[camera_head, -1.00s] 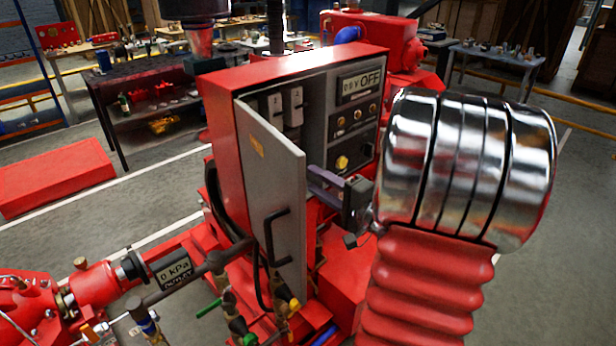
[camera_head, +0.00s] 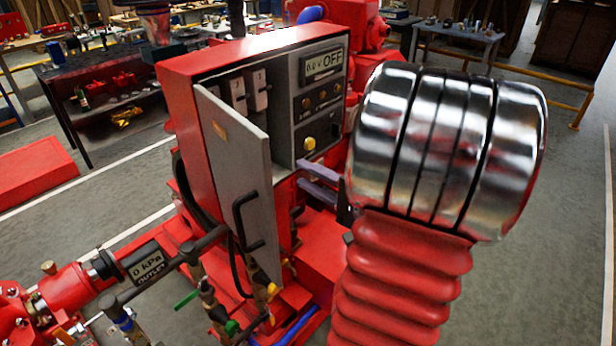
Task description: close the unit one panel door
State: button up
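The unit one panel door (camera_head: 235,165) is a grey door on the left side of the red control cabinet (camera_head: 185,130). It stands part open, swung out toward me, with a black bar handle (camera_head: 240,220) on its outer face. My gripper (camera_head: 305,175) is to the right of the door's free edge, in front of the cabinet's lower right part. Its two purple-grey fingers are apart, with nothing seen between them. The fingers look clear of the door. My large chrome and red arm hides the gripper's rear part.
Inside the cabinet are light grey breakers (camera_head: 250,92) and a panel with an OFF display (camera_head: 324,66) and knobs. Pipes, valves and an outlet gauge (camera_head: 150,267) crowd the space below and left of the door. Open floor lies at right.

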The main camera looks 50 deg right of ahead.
aim_at(239, 152)
jog(key=u, duration=0.05)
jog(key=k, duration=1)
jog(key=z, duration=0.05)
